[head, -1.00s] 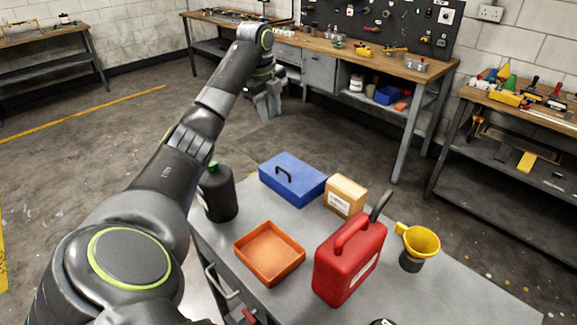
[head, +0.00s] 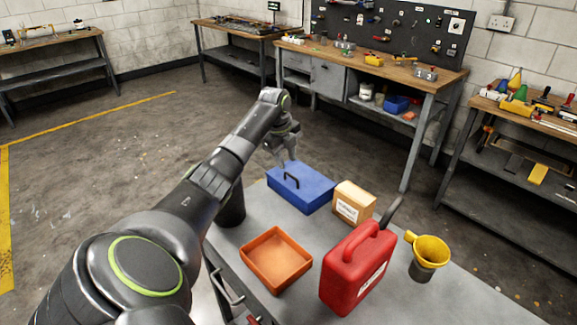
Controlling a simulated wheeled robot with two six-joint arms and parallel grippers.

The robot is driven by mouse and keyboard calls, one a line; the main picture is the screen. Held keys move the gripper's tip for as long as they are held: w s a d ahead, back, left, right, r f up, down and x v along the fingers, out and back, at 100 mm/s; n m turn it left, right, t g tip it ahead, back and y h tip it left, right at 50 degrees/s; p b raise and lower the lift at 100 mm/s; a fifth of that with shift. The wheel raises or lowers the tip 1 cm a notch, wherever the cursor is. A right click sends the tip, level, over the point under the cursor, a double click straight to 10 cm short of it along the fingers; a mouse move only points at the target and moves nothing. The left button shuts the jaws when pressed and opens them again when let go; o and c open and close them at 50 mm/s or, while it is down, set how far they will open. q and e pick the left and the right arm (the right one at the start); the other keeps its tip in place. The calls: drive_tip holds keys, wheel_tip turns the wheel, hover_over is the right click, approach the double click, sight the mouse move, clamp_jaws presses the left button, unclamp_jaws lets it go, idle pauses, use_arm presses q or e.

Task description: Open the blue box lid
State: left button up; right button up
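The blue box (head: 308,188) sits at the far edge of the grey table, with its lid shut and a black handle (head: 291,179) on top. My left gripper (head: 284,163) is above the box's far left part, pointing down, close to the handle. Its fingers are small and partly dark here; whether they are apart or touch the handle is unclear. My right gripper is not in view.
On the grey table (head: 440,300) stand an orange tray (head: 249,262), a red jerrycan (head: 352,270), a cardboard box (head: 352,203) and a yellow funnel (head: 430,249) on a dark container. A dark bottle (head: 232,208) is partly hidden behind my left arm.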

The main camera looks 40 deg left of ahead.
use_arm(q)
hover_over(289, 183)
drive_tip(key=shift+a+f, duration=0.1)
drive_tip(key=shift+f, duration=2.4)
clamp_jaws()
drive_tip(key=shift+p, duration=0.3)
